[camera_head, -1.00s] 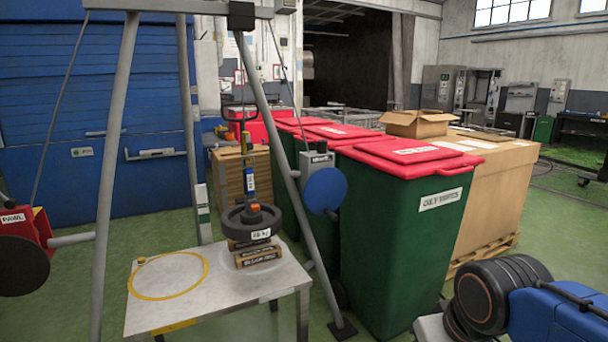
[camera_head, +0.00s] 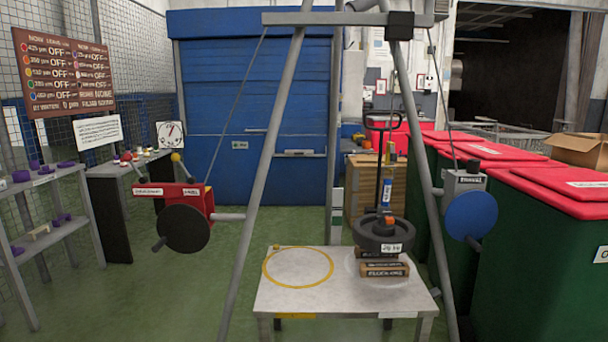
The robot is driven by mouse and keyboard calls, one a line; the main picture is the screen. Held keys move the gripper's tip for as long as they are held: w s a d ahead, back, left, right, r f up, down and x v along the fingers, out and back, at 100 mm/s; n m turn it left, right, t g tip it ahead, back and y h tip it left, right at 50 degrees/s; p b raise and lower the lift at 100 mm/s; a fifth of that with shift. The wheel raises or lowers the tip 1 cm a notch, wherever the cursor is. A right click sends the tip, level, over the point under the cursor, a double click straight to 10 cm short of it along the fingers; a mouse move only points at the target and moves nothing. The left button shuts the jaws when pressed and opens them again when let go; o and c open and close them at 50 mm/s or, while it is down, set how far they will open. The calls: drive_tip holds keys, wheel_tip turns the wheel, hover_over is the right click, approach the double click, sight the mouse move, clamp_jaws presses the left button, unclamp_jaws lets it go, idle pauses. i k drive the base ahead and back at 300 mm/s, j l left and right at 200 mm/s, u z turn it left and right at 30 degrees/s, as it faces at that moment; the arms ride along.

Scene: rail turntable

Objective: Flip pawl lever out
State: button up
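A red winch box (camera_head: 197,196) is mounted on the left leg of a grey frame. It bears small white labels, one at its front right that looked like "PAWL" in the earlier view. A short lever with a yellow ball knob (camera_head: 176,157) sticks up from its top, leaning left. Another stick with a red knob (camera_head: 126,157) shows further left; I cannot tell whether it belongs to the box. A black disc (camera_head: 184,229) with a handle covers the lower front of the box. The pawl's own seating cannot be made out. My gripper is not in view.
A steel table (camera_head: 330,295) with a yellow ring and a dark weight (camera_head: 384,232) on blocks stands between the frame legs. A grey box with a blue disc (camera_head: 470,215) is on the right leg. Shelves (camera_head: 45,185) stand at the left. Green floor before the red box is clear.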

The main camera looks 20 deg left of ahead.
sight(176, 157)
drive_tip(key=k, duration=0.2)
drive_tip(key=k+u, duration=0.25)
drive_tip(key=u, duration=0.15)
drive_tip(key=k+j+u, duration=0.1)
drive_tip(key=u, duration=0.3)
drive_tip(key=i+j+u, duration=0.2)
drive_tip(key=i+u, duration=0.6)
drive_tip(key=k+j, duration=0.05)
